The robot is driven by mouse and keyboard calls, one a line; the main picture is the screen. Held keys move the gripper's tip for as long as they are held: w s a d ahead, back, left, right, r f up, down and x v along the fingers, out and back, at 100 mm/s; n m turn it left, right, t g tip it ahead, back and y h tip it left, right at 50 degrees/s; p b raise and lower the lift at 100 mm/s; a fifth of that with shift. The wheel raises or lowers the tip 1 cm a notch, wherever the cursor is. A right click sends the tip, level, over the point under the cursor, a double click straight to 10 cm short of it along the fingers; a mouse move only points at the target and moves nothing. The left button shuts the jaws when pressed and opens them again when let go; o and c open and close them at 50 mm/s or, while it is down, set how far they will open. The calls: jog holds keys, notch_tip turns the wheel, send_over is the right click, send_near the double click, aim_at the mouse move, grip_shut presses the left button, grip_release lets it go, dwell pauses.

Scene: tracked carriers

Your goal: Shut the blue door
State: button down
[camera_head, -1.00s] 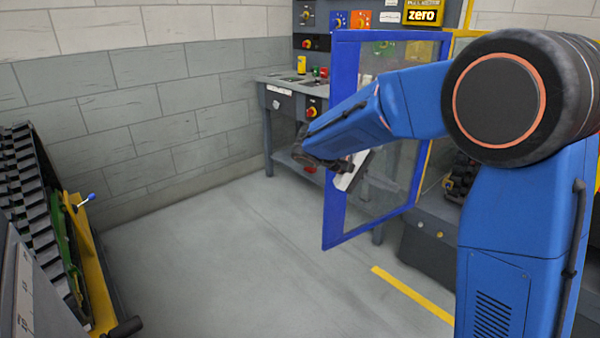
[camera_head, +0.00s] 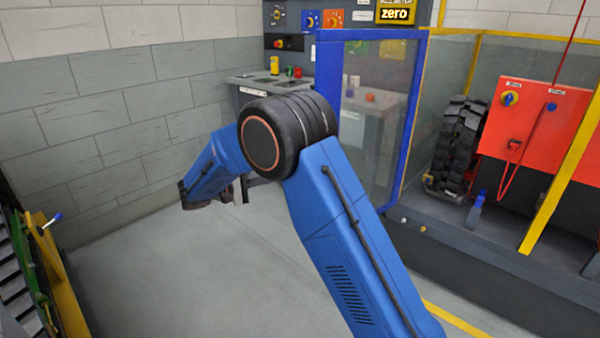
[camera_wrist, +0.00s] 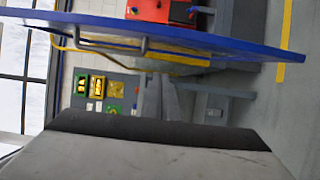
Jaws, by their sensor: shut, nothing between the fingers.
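The blue door (camera_head: 412,110) is a clear panel in a blue frame. It stands open, swung out from the yellow-framed enclosure on its right. My arm hides its lower left part in the head view. In the wrist view the blue frame (camera_wrist: 200,38) crosses the top as a long bar, beyond my fingers. My gripper (camera_head: 228,194) is left of the door in the head view, low in front of the grey wall, small and partly hidden by my arm. I see no contact with the door.
The enclosure holds a red control box (camera_head: 530,125) and a black track (camera_head: 455,145). A grey bench (camera_head: 258,84) stands behind the door against the wall. A yellow and green tracked frame (camera_head: 52,270) is at lower left. The floor between is clear.

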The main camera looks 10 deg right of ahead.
jog(key=s+d, duration=0.1)
jog(key=d, duration=1)
jog(key=shift+s+d, duration=0.25)
